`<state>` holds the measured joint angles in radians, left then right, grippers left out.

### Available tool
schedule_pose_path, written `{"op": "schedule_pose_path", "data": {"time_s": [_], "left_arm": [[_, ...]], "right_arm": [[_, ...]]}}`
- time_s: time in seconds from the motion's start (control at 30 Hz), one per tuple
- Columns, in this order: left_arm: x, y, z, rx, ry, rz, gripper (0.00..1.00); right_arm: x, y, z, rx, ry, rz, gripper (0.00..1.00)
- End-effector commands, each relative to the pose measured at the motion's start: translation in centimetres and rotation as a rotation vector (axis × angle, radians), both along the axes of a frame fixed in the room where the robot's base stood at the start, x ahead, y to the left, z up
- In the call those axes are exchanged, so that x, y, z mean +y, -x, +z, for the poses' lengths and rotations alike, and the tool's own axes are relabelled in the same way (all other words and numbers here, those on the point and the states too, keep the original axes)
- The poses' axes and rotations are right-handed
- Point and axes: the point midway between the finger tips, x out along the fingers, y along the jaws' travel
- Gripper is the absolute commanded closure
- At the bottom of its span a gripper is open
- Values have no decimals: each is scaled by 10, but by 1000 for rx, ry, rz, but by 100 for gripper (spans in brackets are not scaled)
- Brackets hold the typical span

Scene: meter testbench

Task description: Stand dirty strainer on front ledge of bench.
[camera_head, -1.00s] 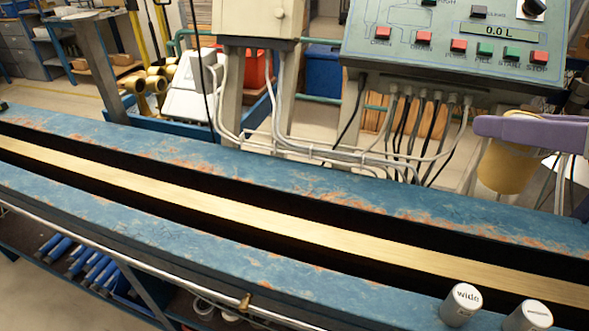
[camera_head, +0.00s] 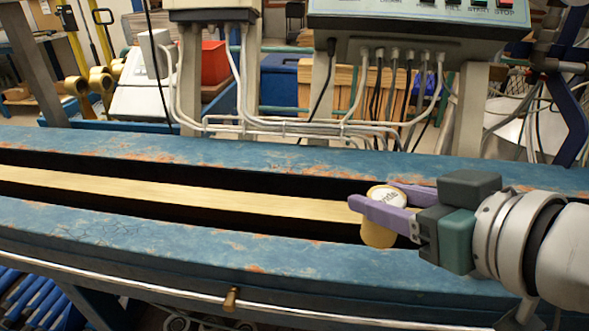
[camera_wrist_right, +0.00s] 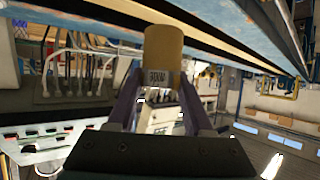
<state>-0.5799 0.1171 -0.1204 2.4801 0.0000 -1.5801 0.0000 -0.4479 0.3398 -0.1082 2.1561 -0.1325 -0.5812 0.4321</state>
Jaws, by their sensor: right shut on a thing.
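My right gripper (camera_head: 385,202) comes in from the right, its purple fingers shut on a tan cylindrical strainer (camera_head: 379,234). The strainer has a pale round top with partly readable lettering. It is held roughly upright and, in the head view, overlaps the bench's dark channel beside the front ledge (camera_head: 170,237). I cannot tell its exact height above the bench. The right wrist view also shows the tan strainer (camera_wrist_right: 164,52) between the fingers, with lettering at its near end. The blue front ledge is worn and bare to the left of the gripper. My left gripper is not in view.
A brass strip (camera_head: 200,195) runs along the channel. The back ledge (camera_head: 240,155), cables (camera_head: 290,127) and a control panel (camera_head: 420,15) lie behind. A brass knob (camera_head: 231,299) sticks out at the bench's front rail. My arm covers the right end of the ledge.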

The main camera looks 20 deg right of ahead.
Motion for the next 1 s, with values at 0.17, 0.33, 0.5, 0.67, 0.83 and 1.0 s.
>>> {"op": "schedule_pose_path", "data": {"time_s": [0.17,0.33,0.5,0.67,0.83,1.0], "left_arm": [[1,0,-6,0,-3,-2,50],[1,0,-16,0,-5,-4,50],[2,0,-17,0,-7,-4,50],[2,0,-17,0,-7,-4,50],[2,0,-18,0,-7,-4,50],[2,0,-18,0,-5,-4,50]], "right_arm": [[0,0,-17,0,-2,-1,100],[0,0,-44,0,-1,-2,100],[0,-1,-50,-3,-1,0,100],[0,-1,-49,-3,-1,0,100],[0,0,-53,-2,-1,0,47],[0,0,-53,-1,-1,0,28]]}}
